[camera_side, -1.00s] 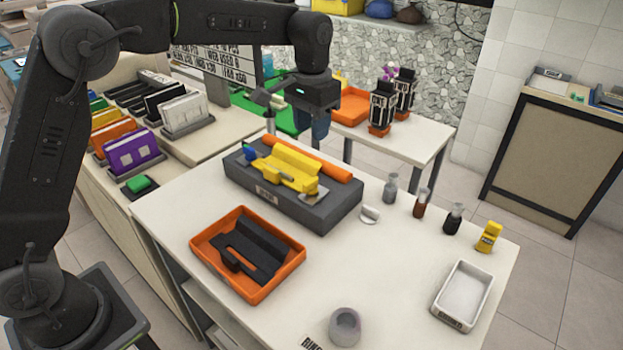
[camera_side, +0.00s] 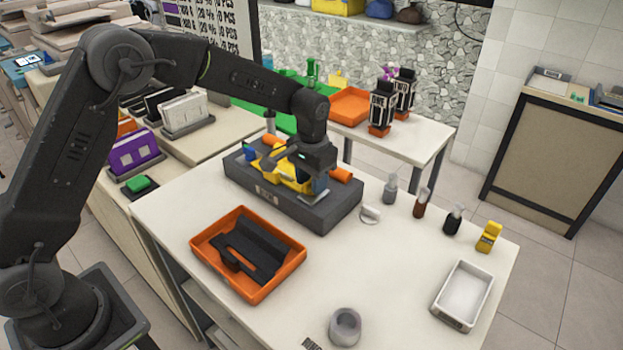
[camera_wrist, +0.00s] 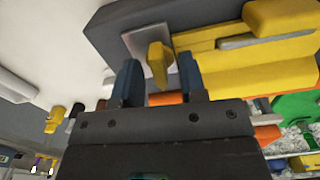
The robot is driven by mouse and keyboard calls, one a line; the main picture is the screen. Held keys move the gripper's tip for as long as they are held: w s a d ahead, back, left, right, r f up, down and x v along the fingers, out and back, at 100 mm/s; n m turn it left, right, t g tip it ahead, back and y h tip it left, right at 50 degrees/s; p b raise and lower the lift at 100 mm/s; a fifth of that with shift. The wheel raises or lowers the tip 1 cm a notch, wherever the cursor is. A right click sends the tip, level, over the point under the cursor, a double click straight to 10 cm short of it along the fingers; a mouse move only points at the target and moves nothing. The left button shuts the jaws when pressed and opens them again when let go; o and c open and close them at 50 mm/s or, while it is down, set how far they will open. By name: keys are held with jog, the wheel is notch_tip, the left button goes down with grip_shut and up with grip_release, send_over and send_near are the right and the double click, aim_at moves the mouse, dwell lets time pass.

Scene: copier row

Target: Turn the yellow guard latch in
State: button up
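The yellow guard latch (camera_wrist: 157,62) is a small upright tab beside a pale metal plate (camera_wrist: 142,38), seen in the wrist view. The larger yellow guard (camera_wrist: 285,72) lies to its right. My gripper (camera_wrist: 158,72) is open, its two blue fingers on either side of the latch, with visible gaps to both. In the side view my gripper (camera_side: 307,186) is low over the right part of the yellow guard (camera_side: 280,178) on the dark grey block (camera_side: 326,217). There the gripper hides the latch.
An orange roller (camera_side: 341,175) lies along the block's back. An orange tray (camera_side: 247,291) with a black part stands in front. The table's middle front is clear.

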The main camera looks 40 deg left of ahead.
grip_shut()
dwell(0.3)
jog(key=shift+m, duration=0.4)
jog(key=m, duration=0.2)
jog(key=shift+m, duration=0.4)
jog(key=m, duration=0.4)
jog(key=shift+m, duration=0.3)
jog(key=m, duration=0.4)
jog(key=shift+r+m, duration=0.1)
jog(key=shift+m, duration=0.2)
jog(key=shift+r+m, duration=0.1)
jog(key=shift+m, duration=2)
jog(key=shift+w, duration=0.1)
